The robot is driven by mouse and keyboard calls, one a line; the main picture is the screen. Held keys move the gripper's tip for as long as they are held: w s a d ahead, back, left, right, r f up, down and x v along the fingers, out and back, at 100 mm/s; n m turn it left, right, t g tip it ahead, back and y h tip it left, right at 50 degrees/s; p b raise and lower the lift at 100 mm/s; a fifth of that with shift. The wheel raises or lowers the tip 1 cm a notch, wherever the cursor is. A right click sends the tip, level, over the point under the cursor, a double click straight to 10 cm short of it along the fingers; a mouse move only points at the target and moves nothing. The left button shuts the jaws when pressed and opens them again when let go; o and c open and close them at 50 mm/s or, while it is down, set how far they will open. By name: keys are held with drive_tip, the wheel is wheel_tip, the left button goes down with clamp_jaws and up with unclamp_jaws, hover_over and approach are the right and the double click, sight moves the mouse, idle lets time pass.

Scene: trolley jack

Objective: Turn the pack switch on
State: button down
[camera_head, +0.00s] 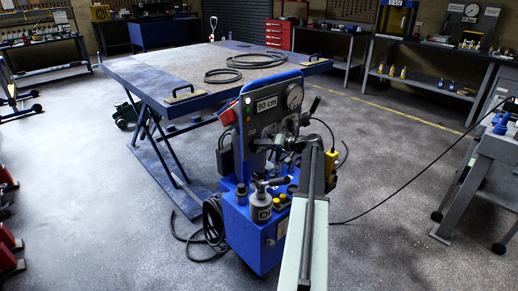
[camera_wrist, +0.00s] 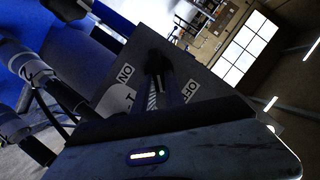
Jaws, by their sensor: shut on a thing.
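The pack switch (camera_wrist: 155,58) shows in the wrist view as a dark knob on a grey plate. An ON label (camera_wrist: 125,74) is on its left and an OFF label (camera_wrist: 190,88) on its right. My gripper (camera_wrist: 160,75) is shut on the switch, its fingers hiding much of it. I cannot tell which label the switch points to. In the head view, my gripper (camera_head: 289,143) is at the grey upright panel (camera_head: 262,121) of the blue power pack (camera_head: 245,222). There the switch is hidden behind my gripper and arm.
The panel bears a 90 cm sign (camera_head: 267,104) and a round gauge (camera_head: 294,96). The blue lift table (camera_head: 180,80) is behind. Black hoses (camera_head: 212,222) lie on the floor at left.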

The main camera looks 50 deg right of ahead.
drive_tip(key=m+t+y+b, duration=0.1)
drive_tip(key=m+b, duration=0.1)
drive_tip(key=f+m+t+b, duration=0.1)
drive_tip(key=m+b, duration=0.2)
drive_tip(key=d+m+y+b, duration=0.1)
drive_tip(key=m+b, duration=0.1)
drive_tip(key=shift+w+f+m+t+y+b, duration=0.1)
drive_tip(key=shift+f+m+t+y+b, duration=0.2)
drive_tip(key=shift+f+t+b, duration=0.1)
drive_tip(key=shift+r, duration=0.1)
idle(0.5)
drive_tip(key=c, duration=1.4)
unclamp_jaws()
